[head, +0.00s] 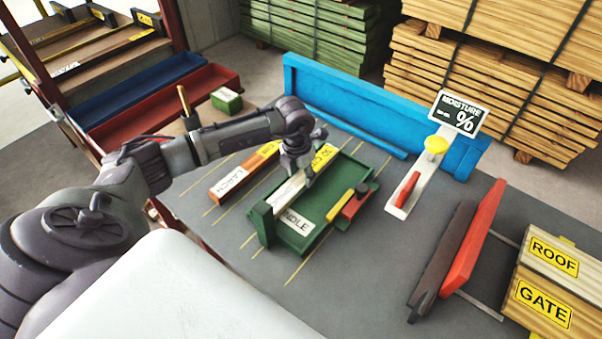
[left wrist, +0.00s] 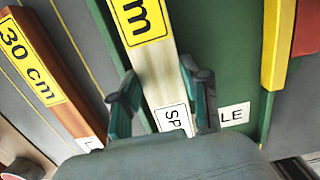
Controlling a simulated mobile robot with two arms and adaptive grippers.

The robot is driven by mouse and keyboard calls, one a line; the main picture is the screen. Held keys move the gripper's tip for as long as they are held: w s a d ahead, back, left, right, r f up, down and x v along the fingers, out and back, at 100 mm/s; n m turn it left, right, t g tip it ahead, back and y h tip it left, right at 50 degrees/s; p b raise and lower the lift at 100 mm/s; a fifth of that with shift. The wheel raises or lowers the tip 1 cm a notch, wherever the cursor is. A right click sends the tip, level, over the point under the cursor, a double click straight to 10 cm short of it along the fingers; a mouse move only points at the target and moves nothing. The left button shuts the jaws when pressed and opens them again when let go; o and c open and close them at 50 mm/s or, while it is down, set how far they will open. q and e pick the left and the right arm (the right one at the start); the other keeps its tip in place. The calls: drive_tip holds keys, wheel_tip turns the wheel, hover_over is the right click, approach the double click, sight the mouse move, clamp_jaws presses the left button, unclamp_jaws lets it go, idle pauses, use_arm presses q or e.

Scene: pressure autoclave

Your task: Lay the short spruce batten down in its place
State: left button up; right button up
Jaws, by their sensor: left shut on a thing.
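My left gripper (head: 305,176) is shut on the pale spruce batten (head: 288,190). In the left wrist view the fingers (left wrist: 163,90) stand on either side of the batten (left wrist: 155,72). It bears a yellow length label, cut off there, and a white label partly hidden by my gripper. The batten is along the left side of the green tray (head: 323,198), roughly parallel to its long wall. I cannot tell whether it touches the tray floor. The tray has a white label ending in "DLE". My right gripper is not in view.
A brown larch batten (head: 228,183) lies left of the tray. A red block with a black knob (head: 357,197) and a yellow strip (head: 340,206) sit at the tray's right side. A moisture meter (head: 408,190) stands farther right. Grey table between it and the red rail (head: 473,238) is clear.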

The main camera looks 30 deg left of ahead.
sight(298, 181)
use_arm(q)
drive_tip(key=shift+f, duration=0.1)
drive_tip(key=o, duration=0.8)
drive_tip(key=shift+f, duration=0.1)
drive_tip(key=o, duration=0.5)
drive_tip(key=shift+c, duration=0.2)
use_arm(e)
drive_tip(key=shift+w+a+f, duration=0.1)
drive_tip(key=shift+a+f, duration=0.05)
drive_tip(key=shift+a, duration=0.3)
use_arm(q)
drive_tip(key=shift+r, duration=0.5)
wheel_tip(298, 181, up, 11)
drive_tip(key=s+b, duration=0.1)
drive_tip(key=b, duration=0.1)
drive_tip(key=shift+s+r, duration=0.2)
drive_tip(key=shift+s, duration=0.05)
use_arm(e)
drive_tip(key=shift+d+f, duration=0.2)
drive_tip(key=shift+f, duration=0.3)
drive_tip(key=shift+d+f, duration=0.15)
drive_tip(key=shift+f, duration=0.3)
